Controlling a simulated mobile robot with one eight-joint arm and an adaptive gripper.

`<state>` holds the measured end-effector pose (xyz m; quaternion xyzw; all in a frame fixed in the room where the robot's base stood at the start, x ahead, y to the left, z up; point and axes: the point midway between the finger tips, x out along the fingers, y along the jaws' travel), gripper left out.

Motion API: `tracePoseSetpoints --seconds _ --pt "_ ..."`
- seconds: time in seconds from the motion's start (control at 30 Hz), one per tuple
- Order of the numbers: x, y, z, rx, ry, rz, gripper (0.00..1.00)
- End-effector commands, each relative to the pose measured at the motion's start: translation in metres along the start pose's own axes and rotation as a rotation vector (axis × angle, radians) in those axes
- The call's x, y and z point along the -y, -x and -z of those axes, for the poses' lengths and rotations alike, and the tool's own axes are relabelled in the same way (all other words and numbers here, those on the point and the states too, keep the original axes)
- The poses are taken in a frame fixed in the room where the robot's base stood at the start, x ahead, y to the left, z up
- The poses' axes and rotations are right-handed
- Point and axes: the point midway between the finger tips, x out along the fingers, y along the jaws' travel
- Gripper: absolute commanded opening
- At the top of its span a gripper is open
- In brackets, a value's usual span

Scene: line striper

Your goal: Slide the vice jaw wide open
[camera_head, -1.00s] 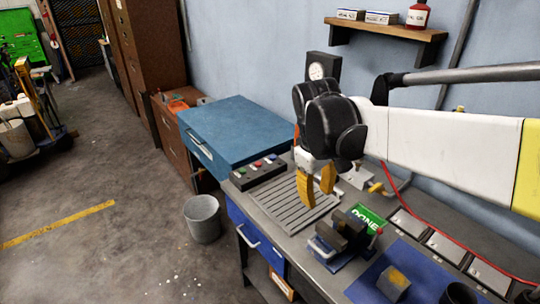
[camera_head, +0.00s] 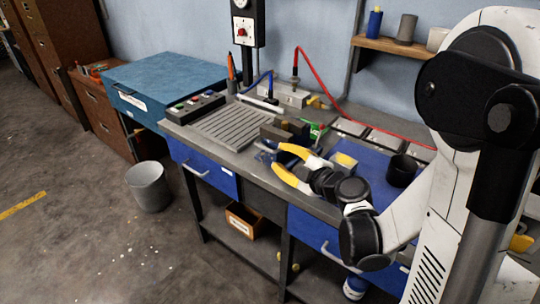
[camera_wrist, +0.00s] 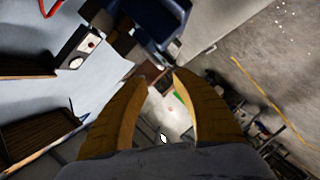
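The vice (camera_head: 284,131) stands on the bench top, with dark grey jaws, a blue base and a light bar handle at its front. How far its jaw is open I cannot tell. My gripper (camera_head: 279,157) is at the bench's front edge, right beside the vice, with its two yellow fingers spread and pointing left towards it. The wrist view shows the fingers apart too (camera_wrist: 160,76).
Left of the vice lie a slotted plate (camera_head: 232,126) and a button box (camera_head: 191,108). A red hose (camera_head: 330,75) arches behind. A bucket (camera_head: 149,186) stands on the floor.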

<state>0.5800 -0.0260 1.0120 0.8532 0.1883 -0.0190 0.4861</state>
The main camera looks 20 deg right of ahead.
Motion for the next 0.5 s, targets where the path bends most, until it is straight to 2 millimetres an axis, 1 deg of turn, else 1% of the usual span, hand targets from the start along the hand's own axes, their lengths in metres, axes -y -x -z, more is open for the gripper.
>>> tracePoseSetpoints --seconds 0.03,0.1,0.3,0.4,0.5 --pt "0.003 -0.011 0.001 -0.004 0.002 0.003 0.32" --pt "0.003 -0.026 0.000 -0.003 0.002 0.004 0.32" --pt "0.003 -0.064 0.000 -0.003 0.001 0.004 0.32" --pt "0.003 -0.077 0.000 -0.002 0.001 0.003 0.32" --pt "0.002 -0.085 0.001 -0.002 0.000 0.004 0.32"
